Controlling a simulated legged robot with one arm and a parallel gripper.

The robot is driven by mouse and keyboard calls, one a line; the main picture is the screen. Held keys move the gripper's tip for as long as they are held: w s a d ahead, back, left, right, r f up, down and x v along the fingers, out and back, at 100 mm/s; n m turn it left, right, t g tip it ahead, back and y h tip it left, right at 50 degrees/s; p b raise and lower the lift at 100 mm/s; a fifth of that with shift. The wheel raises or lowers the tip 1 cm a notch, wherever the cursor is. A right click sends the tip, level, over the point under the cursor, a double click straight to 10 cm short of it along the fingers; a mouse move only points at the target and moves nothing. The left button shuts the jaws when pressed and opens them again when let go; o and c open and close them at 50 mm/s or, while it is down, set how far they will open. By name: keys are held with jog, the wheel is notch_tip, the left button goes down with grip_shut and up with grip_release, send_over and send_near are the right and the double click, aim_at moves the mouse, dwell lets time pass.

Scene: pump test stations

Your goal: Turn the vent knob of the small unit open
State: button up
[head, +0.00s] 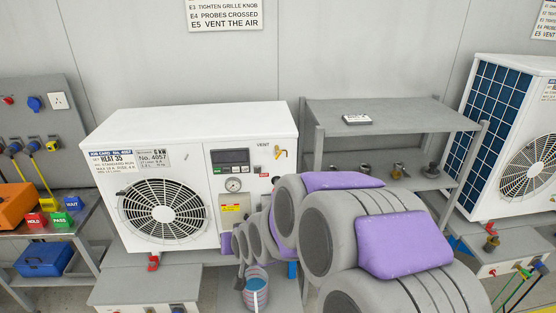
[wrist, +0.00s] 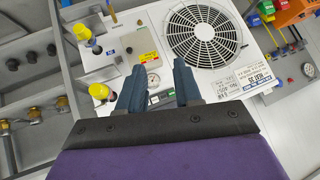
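A white unit (head: 180,180) with a round fan grille stands in front of me on a grey bench. In the wrist view, which is turned roughly upside down, the unit's front (wrist: 240,60) is at right, and a yellow knob (wrist: 99,90) shows left of my fingers. My gripper (wrist: 158,82) is open and empty, its dark fingers apart in front of the display and gauge. No contact with a knob shows. In the head view my arm hides the fingers.
A second yellow knob (wrist: 82,32) shows in the wrist view. A striped bucket (head: 256,288) hangs or stands below the unit. A grey shelf (head: 390,118) with brass fittings is at right, before another unit with a blue grille (head: 488,105). Coloured blocks and an orange case (head: 14,205) are left.

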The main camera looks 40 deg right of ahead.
jog(key=w+d+r+m+t+h, duration=0.2)
jog(key=w+d+m+t+h, duration=0.15)
jog(key=w+d, duration=0.35)
jog(key=m+t+h+p, duration=0.1)
jog(key=m+t+h, duration=0.2)
jog(key=m+h, duration=0.2)
send_near(278, 157)
jog(key=shift+n, duration=0.25)
jog(key=x, duration=0.8)
jog(key=shift+w+d, duration=0.45)
jog(key=shift+w, duration=0.1)
jog(key=shift+a, duration=0.1)
grip_shut()
